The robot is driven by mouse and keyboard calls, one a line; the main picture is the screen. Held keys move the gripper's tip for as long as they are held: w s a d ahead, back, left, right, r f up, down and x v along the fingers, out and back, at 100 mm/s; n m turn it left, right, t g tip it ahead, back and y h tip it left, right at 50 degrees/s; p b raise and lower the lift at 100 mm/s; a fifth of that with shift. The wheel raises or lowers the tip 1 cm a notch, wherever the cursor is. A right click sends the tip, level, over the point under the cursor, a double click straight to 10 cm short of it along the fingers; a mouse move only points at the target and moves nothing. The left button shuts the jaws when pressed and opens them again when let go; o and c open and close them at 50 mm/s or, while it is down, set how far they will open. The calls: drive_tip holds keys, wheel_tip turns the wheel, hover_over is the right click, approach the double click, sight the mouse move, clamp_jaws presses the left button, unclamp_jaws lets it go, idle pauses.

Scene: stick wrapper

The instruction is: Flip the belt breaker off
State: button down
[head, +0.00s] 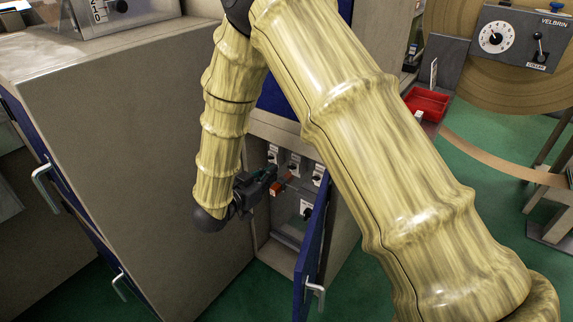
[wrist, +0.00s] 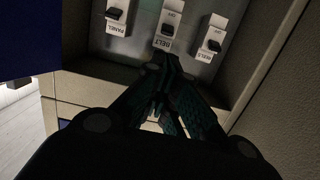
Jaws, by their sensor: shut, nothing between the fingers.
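The belt breaker (wrist: 170,30) is a white plate with a small black toggle, labelled BELT, in the middle of a row in the wrist view. An OFF mark shows at its upper end; I cannot tell which way the toggle is set. My gripper (wrist: 165,62) is shut and empty, its fingertips just below the BELT label in the picture. Whether they touch the plate I cannot tell. In the head view my gripper (head: 266,176) reaches into the open cabinet, in front of the row of breakers.
The panel breaker (wrist: 116,15) and another breaker (wrist: 209,43) flank it closely. The cabinet's side wall (wrist: 275,75) is near on the right. In the head view the open blue door (head: 311,250) stands right of the opening. An orange part (head: 277,187) lies by my gripper.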

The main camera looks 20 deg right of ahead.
sight(292, 168)
idle(0.3)
drive_tip(key=shift+b+x, duration=0.3)
drive_tip(key=shift+x, duration=4.65)
drive_tip(key=shift+d, duration=0.15)
drive_tip(key=shift+f, duration=0.15)
